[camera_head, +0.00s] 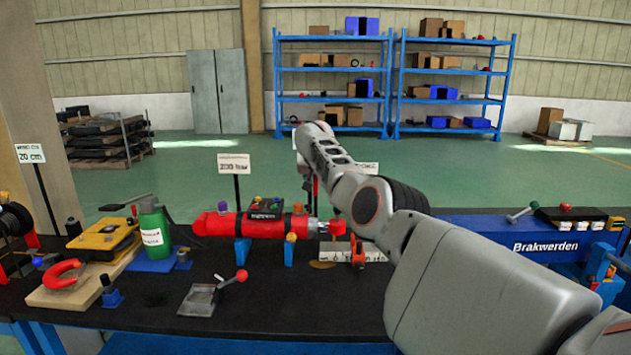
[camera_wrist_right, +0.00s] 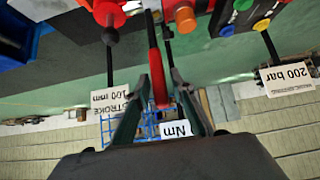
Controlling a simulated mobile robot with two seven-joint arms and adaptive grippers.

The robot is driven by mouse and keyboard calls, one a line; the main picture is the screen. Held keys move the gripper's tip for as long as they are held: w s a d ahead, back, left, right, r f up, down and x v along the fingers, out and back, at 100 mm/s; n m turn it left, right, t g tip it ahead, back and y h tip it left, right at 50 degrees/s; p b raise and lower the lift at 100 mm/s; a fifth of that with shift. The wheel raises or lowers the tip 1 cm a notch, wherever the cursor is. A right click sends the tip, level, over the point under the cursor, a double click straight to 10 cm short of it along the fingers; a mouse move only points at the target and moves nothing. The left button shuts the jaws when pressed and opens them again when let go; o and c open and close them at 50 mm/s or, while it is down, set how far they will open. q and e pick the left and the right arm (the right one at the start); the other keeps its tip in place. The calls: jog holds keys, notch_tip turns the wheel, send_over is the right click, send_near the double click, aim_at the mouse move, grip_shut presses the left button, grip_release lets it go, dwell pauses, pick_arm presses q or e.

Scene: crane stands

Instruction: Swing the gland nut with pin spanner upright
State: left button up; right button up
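A red spanner handle (camera_wrist_right: 156,70) runs between the fingers of my right gripper (camera_wrist_right: 160,72) in the wrist view. The fingers stand apart on both sides of it, and I see a gap on at least one side. In the head view a short red part of the handle (camera_head: 316,190) shows above the cylinder end, looking about upright. My left gripper is out of view.
A 200 bar sign (camera_head: 234,164) stands behind the cylinder. A lever with a red knob (camera_head: 241,276), a green bottle (camera_head: 154,228) and a yellow case (camera_head: 103,238) are on the bench to the left.

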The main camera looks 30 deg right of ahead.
jog(key=shift+a, duration=0.1)
dwell(0.4)
jog(key=shift+s+a+r, duration=0.15)
jog(key=shift+a+r, duration=0.05)
jog(key=shift+r, duration=0.15)
jog(key=shift+s+a+r, duration=0.2)
jog(key=shift+s+r, duration=0.2)
jog(key=shift+s, duration=0.15)
jog(key=v, duration=0.9)
jog(key=shift+s+r, duration=0.2)
jog(key=shift+r, duration=0.1)
